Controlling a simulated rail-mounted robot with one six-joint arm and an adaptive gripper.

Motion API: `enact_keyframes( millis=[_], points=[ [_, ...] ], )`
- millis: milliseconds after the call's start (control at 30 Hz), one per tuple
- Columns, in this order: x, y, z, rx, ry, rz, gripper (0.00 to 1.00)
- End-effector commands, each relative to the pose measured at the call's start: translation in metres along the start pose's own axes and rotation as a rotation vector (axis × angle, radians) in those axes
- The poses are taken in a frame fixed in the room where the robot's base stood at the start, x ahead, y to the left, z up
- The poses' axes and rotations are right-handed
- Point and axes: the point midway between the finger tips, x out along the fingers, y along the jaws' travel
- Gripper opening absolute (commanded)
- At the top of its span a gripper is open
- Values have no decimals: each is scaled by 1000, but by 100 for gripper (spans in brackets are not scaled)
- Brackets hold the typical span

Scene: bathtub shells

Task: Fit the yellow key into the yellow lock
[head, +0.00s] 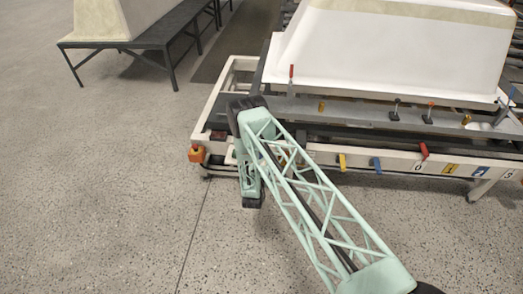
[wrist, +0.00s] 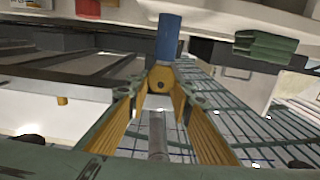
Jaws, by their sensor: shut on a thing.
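In the head view my fingertips are hidden by my green lattice arm. A yellow piece (head: 342,162) is at the front rail of the white frame; I cannot tell whether it is the lock. No yellow lock shows clearly.
A blue piece (head: 376,165) and a red handle (head: 423,150) are on the same rail. A white tub shell (head: 390,50) rests on the frame. The floor (head: 100,190) at left is clear.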

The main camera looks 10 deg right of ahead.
Motion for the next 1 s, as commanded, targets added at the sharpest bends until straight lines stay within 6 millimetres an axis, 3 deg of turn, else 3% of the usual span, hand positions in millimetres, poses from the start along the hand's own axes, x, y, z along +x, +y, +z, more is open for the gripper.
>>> enact_keyframes(
  millis=[367,1000],
  points=[
    [0,0,-11,0,0,0,10],
    [0,0,-86,0,0,0,10]
  ],
)
